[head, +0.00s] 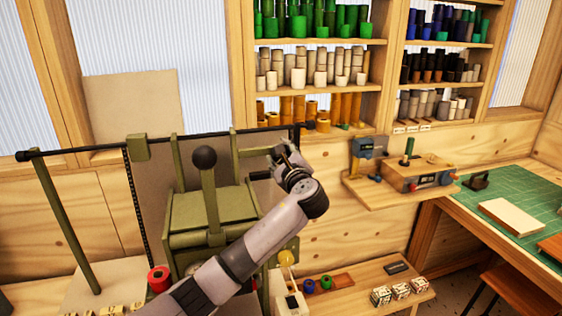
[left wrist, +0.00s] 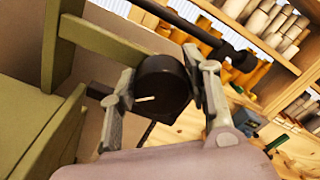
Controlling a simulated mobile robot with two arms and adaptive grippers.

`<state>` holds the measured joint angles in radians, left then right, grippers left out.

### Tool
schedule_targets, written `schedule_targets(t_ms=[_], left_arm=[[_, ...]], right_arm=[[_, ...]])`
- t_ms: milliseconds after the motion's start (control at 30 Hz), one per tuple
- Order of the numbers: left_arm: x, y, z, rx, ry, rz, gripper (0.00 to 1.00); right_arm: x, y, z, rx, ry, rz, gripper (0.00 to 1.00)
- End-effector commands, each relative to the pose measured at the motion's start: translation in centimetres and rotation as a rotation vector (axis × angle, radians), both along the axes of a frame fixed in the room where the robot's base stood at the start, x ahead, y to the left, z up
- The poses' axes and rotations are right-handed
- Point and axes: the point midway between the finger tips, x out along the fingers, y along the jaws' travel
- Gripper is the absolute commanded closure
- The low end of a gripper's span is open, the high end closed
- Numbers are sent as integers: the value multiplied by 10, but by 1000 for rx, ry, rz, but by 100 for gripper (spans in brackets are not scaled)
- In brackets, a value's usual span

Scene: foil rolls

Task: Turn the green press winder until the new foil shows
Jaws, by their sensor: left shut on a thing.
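The green press (head: 212,208) stands left of centre in the head view, with a black-knobbed lever upright at its front. My left gripper (head: 284,158) is at the press's upper right side. In the left wrist view, my left gripper (left wrist: 170,88) is shut on the winder knob (left wrist: 158,80), a dark round knob with a short white mark on its face. One finger is on each side of the knob. In the head view the gripper and wrist mostly hide the knob. No fresh foil can be made out. My right gripper is not in view.
A black rod (head: 80,149) runs across the press top. Shelves (head: 320,42) of coloured rolls are behind. A low bench (head: 345,297) with small blocks is at right, and a green-matted table (head: 515,195) farther right.

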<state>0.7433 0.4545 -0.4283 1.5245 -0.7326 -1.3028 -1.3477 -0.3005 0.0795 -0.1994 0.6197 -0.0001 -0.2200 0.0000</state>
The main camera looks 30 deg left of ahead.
Motion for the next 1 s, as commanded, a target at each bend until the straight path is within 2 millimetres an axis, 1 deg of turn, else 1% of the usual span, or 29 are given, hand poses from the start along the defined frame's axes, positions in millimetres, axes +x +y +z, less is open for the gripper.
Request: schedule_targets(t_ms=[33,1000], left_arm=[[0,-1,-5,-31,-34,-1,84],[-1,0,-11,-631,-733,0,84]], right_arm=[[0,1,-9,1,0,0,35],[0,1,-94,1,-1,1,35]])
